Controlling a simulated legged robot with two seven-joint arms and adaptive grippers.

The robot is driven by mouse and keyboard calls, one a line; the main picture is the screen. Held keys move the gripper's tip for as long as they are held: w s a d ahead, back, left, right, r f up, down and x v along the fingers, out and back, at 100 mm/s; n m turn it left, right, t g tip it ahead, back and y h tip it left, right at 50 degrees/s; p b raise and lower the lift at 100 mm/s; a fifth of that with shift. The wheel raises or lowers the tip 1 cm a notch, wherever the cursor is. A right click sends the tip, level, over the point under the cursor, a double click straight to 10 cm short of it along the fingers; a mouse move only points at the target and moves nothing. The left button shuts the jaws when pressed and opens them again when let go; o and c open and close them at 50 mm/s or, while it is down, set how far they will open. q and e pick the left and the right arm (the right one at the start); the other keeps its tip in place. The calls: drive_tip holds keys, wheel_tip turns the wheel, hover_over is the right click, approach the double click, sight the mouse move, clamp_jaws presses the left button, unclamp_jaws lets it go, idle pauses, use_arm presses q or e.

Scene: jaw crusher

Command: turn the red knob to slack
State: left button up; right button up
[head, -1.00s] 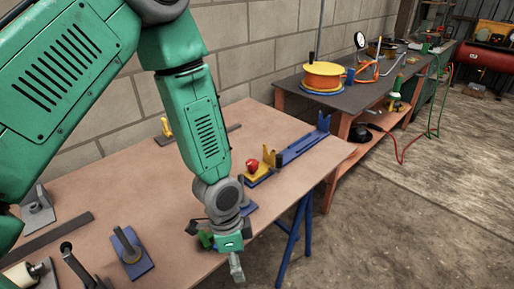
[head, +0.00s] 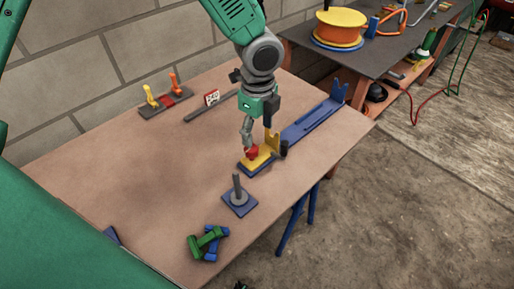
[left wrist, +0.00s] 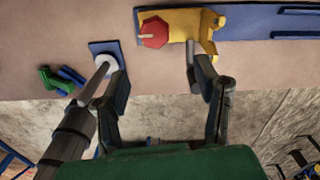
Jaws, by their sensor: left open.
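The red knob (head: 251,153) sits on a yellow block (head: 262,161) on a blue base near the right edge of the brown table. In the left wrist view the red knob (left wrist: 154,33) is many-sided, with a pale pointer mark aimed left. My left gripper (head: 258,138) is above the knob and points down, partly covering it in the head view. In the left wrist view its two dark fingers (left wrist: 157,68) are spread apart with nothing between them, and the knob lies beyond the tips. I cannot tell if a finger touches it. My right gripper is not in view.
A yellow notched bracket (head: 272,142) and a long blue rail (head: 312,122) stand beside the knob. A grey post on a blue plate (head: 239,200) and green and blue pieces (head: 207,243) are nearer. A lever panel (head: 165,101) is at the back. The table's left-middle is clear.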

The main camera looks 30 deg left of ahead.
sight(254, 149)
use_arm(q)
drive_tip(key=f, duration=0.2)
drive_tip(key=a+f, duration=0.1)
drive_tip(key=f, duration=0.1)
drive_tip(key=shift+w+a+f, duration=0.1)
drive_tip(key=shift+a+f, duration=0.1)
drive_tip(key=shift+f, duration=0.05)
drive_tip(key=a+f, duration=0.2)
drive_tip(key=f, duration=0.1)
drive_tip(key=shift+a+f+b, duration=0.15)
drive_tip(key=shift+f+b, duration=0.1)
drive_tip(key=shift+b, duration=0.1)
drive_tip(key=shift+f, duration=0.25)
drive_tip(key=shift+d, duration=0.4)
drive_tip(key=shift+d+r, duration=0.15)
drive_tip(key=shift+d, duration=0.95)
drive_tip(key=shift+c, duration=0.8)
drive_tip(key=c, duration=0.7)
drive_tip(key=shift+a, duration=0.3)
drive_tip(key=shift+c, duration=1.4)
drive_tip(key=shift+a, duration=0.85)
drive_tip(key=shift+d, duration=0.1)
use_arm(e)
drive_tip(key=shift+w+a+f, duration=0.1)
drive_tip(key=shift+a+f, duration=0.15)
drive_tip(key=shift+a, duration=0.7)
use_arm(q)
drive_tip(key=shift+d, duration=0.1)
